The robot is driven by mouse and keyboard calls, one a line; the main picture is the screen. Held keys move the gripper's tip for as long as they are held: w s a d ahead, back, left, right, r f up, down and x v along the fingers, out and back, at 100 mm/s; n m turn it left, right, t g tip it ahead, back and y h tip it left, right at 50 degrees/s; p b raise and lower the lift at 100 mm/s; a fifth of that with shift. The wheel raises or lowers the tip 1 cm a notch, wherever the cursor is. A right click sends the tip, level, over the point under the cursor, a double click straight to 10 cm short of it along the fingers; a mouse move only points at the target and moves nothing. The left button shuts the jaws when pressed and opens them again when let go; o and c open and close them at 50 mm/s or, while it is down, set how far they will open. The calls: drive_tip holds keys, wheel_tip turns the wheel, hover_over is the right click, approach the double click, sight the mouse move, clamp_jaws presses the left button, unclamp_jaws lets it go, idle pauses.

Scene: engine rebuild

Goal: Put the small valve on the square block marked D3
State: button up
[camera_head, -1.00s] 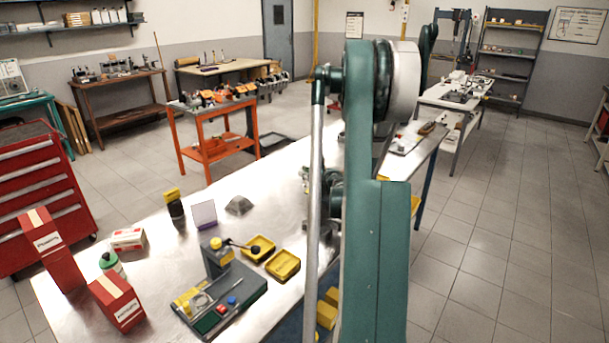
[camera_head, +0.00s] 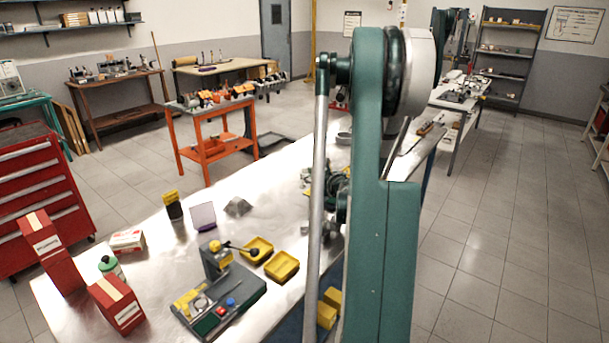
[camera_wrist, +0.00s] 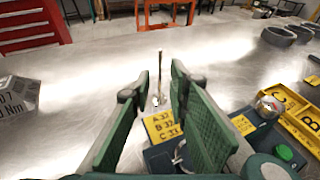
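In the wrist view my gripper (camera_wrist: 155,80) has its two green finger pads apart, with bare table showing between them. A thin upright stem-like piece (camera_wrist: 158,74), possibly the small valve, shows in the gap beyond the fingertips. Clear space shows on both sides of it, so it does not look gripped. A yellow label plate (camera_wrist: 163,126) with rows of letters and threes lies just below it, partly behind the right finger. I cannot make out a block marked D3. In the head view my gripper is largely hidden behind my arm.
Yellow trays (camera_wrist: 301,127) with letters stand at the right in the wrist view, beside a device with a green button (camera_wrist: 284,152). A grey marked block (camera_wrist: 19,96) is at the left. In the head view, red boxes (camera_head: 117,304) stand on the near left of the metal table (camera_head: 150,260).

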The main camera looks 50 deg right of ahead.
drive_tip(key=p+v, duration=0.1)
drive_tip(key=v, duration=0.5)
drive_tip(key=shift+s+a+r, duration=0.1)
drive_tip(key=shift+s+a, duration=0.05)
drive_tip(key=shift+s, duration=0.1)
idle(0.6)
